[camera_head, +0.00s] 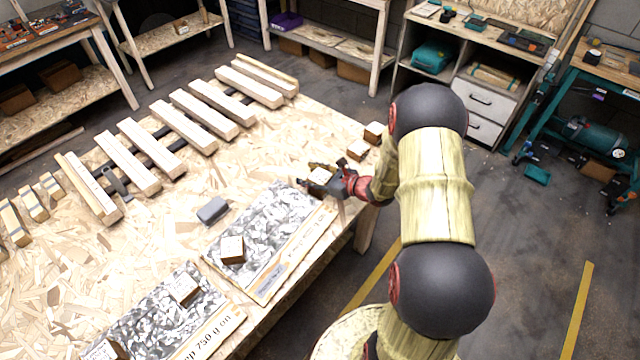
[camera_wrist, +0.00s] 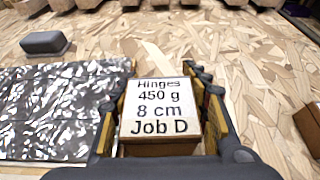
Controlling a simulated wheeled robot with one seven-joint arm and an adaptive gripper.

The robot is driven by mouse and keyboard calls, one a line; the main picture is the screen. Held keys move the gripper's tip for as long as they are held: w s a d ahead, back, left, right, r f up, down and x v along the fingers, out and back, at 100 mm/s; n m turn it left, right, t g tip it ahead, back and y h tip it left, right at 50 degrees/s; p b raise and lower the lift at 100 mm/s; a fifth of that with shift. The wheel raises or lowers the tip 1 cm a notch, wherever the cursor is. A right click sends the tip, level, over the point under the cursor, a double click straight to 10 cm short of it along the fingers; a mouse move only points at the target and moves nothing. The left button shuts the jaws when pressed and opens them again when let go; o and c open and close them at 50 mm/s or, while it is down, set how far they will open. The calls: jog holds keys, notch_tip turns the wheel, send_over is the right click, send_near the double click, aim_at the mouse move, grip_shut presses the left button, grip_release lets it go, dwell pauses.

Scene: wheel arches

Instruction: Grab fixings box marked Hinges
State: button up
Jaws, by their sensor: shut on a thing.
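The Hinges box (camera_wrist: 160,108) is a small brown box with a white top label reading "Hinges 450 g 8 cm Job D". In the wrist view it sits between the two fingers of my gripper (camera_wrist: 162,72), which is shut on its left and right sides. In the head view my gripper (camera_head: 321,183) is over the table's right edge area, beside the far end of a silvery panel, with the box (camera_head: 320,175) partly hidden by the fingers. I cannot tell whether the box touches the table.
Two brown boxes (camera_head: 358,149) (camera_head: 374,132) stand just beyond my gripper. More boxes (camera_head: 232,248) (camera_head: 184,290) sit on silvery panels with printed edges. A grey block (camera_head: 212,210) lies mid-table. Wooden slats (camera_head: 180,130) line the far side. Bare board lies between.

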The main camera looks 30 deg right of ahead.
jog(key=c, duration=0.6)
jog(key=shift+r, duration=0.1)
grip_shut()
